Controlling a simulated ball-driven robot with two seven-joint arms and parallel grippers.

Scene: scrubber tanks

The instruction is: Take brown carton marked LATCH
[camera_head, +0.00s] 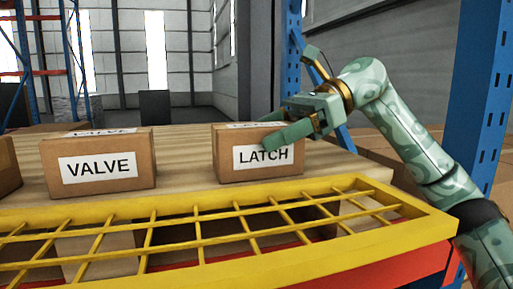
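The brown carton marked LATCH (230,172) stands upright on the wooden shelf board, just behind the yellow grating. My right gripper (278,129) comes in from the right at the carton's upper right. The other finger shows partly at the far side of the carton's top edge. The fingers are apart, with the carton's top between them; whether they touch it I cannot tell. My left gripper is not in view.
A carton marked VALVE (140,166) stands to the left, and part of another carton (7,166) shows at the left edge. The yellow grating (420,222) runs along the shelf front. A blue upright (480,100) stands at the right. Bare board (185,160) separates the two labelled cartons.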

